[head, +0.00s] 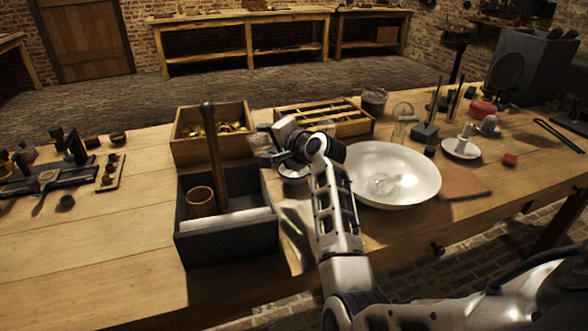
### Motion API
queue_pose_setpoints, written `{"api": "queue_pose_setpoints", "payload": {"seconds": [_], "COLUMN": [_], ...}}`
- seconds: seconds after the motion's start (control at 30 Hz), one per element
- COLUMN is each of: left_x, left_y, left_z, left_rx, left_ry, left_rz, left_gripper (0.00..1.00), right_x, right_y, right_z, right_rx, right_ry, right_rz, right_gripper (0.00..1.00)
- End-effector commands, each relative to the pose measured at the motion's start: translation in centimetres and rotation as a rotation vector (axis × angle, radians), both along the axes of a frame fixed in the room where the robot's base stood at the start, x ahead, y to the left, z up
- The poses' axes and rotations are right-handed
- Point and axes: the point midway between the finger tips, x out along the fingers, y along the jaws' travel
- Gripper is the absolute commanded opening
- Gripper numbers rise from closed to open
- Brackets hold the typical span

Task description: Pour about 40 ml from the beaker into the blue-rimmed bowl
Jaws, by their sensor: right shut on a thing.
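My right gripper (268,140) reaches in from the lower right. It is shut on a small clear glass vessel (261,146), which looks like the beaker. The vessel is held above the bench between the wooden box and the black box; its tilt and liquid level are too small to tell. A small pale bowl (294,175) sits just below and right of the gripper, partly hidden by my wrist and forearm. It may be the blue-rimmed bowl, but its rim colour is unclear. My left gripper is out of view.
A large white basin (415,182) stands just right of my forearm. A black box (228,247) with a wooden cup and upright handle is at front left. A wooden box (184,153) and a slotted tray (358,128) are behind. The front-left bench is clear.

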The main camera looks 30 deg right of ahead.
Motion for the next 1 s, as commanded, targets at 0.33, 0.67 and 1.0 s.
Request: {"api": "queue_pose_setpoints", "payload": {"seconds": [0.33,0.67,1.0], "left_x": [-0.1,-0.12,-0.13], "left_y": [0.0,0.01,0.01], "left_z": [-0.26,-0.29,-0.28], "left_rx": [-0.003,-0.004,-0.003], "left_ry": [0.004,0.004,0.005], "left_rz": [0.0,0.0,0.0], "left_gripper": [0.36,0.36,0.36], "right_x": [0.13,0.21,0.22], "right_y": [0.65,0.96,1.02], "right_z": [-0.01,-0.16,-0.25], "right_rx": [0.021,0.043,0.061], "right_ry": [-0.006,-0.01,-0.015], "right_rz": [0.0,0.0,0.0], "right_gripper": [0.22,0.22,0.22]}}
